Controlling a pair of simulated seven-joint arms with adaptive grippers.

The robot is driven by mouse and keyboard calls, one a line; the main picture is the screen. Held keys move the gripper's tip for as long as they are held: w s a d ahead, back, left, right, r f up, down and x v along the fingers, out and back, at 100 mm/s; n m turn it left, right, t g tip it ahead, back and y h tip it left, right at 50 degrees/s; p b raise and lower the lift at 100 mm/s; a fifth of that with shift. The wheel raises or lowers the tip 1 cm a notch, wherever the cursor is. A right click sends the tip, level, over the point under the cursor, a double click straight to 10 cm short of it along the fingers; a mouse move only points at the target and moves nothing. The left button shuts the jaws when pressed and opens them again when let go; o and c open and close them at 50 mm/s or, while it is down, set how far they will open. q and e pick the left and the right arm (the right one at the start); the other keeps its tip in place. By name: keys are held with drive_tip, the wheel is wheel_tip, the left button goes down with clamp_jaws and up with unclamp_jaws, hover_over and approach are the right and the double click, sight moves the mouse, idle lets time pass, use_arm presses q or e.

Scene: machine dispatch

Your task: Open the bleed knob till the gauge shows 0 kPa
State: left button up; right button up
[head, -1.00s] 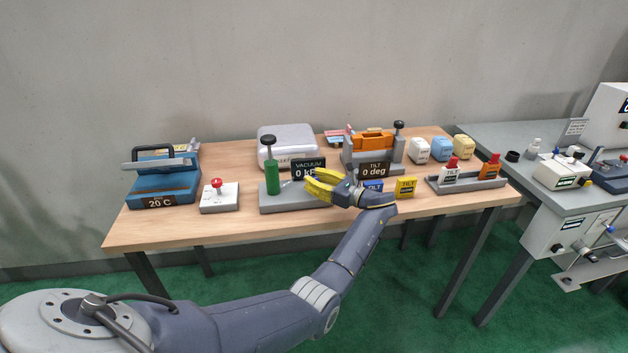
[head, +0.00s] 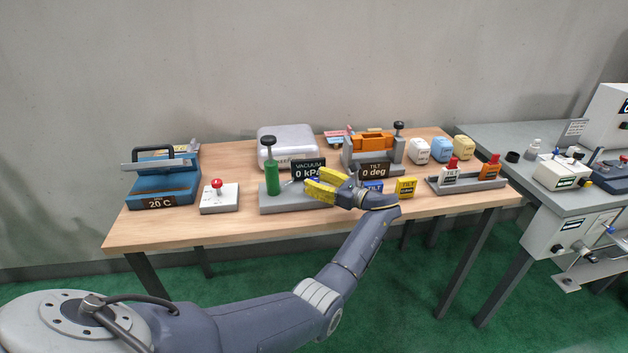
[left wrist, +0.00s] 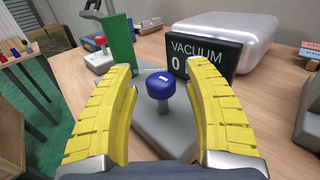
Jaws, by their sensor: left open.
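The vacuum gauge (head: 308,169) is a black display that reads 0 kPa in the head view; the left wrist view shows "VACUUM" and a 0 on it (left wrist: 200,58). The blue bleed knob (left wrist: 160,86) with a white mark stands upright on a grey base (left wrist: 165,135), in front of the display. My left gripper (head: 314,180) is open, its yellow fingers on either side of the knob in the left wrist view (left wrist: 160,76), with visible gaps to it. In the head view the fingers largely hide the knob. My right gripper is not in view.
A green cylinder pump (head: 272,178) with a dark handle stands left of the gauge. A tilt fixture (head: 374,155), blue and yellow tilt blocks (head: 406,187) and a silver case (head: 287,143) are close by. A red-knob box (head: 219,197) sits further left.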

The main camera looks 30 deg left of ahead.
use_arm(q)
drive_tip(key=d, duration=1.1)
drive_tip(key=shift+s, duration=0.2)
